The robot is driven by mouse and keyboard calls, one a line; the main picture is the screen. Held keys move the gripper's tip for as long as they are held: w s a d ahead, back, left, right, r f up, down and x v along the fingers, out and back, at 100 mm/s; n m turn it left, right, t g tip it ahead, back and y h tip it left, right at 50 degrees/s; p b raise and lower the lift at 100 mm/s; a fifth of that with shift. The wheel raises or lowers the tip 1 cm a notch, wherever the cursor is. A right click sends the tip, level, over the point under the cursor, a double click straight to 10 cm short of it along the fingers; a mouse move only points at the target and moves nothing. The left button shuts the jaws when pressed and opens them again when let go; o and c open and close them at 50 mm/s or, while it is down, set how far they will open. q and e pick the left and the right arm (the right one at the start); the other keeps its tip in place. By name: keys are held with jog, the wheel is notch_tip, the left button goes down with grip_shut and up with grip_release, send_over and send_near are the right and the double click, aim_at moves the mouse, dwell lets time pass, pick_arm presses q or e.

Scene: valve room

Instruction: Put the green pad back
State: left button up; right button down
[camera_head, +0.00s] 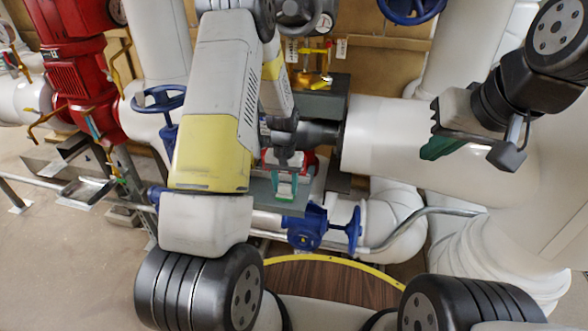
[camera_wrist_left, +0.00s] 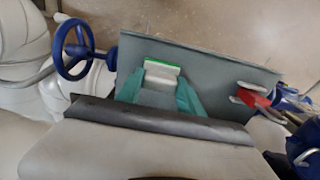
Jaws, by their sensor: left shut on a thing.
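The green pad (camera_wrist_left: 162,68) is a small pale block with a bright green edge in the left wrist view. My left gripper (camera_head: 286,188) is shut on it, with a teal finger on each side of the block. The pad is in front of or over a flat grey plate (camera_wrist_left: 218,85); I cannot tell whether it touches. In the head view the grey plate (camera_head: 262,190) lies beneath my left gripper, and the pad is mostly hidden by the fingers. My right gripper (camera_head: 442,148) is raised at the right, far from the plate; its finger gap is not clear.
A red and white item (camera_wrist_left: 255,97) is at the plate's right side in the wrist view. A blue valve (camera_head: 308,228) stands just below the plate. A thick white pipe (camera_head: 385,135) runs to the right. Red machinery (camera_head: 80,75) stands at the left.

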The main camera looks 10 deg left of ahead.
pick_arm(q)
jog(key=o, duration=1.3)
notch_tip(320, 180, up, 12)
notch_tip(320, 180, up, 8)
jog(key=f+t, duration=0.1)
send_over(285, 185)
jog(key=s, duration=0.3)
jog(key=s+r+t, duration=0.1)
jog(key=s+r, duration=0.4)
jog(key=s, duration=0.2)
jog(key=s+d+r+t+h, duration=0.1)
jog(key=s+r+t, duration=0.1)
jog(key=s+r, duration=0.3)
jog(key=s+d+r+t+h, duration=0.1)
jog(key=s+r+t, duration=0.1)
jog(key=s+r, duration=0.4)
jog(key=shift+s+d, duration=0.15)
jog(key=shift+s, duration=1.45)
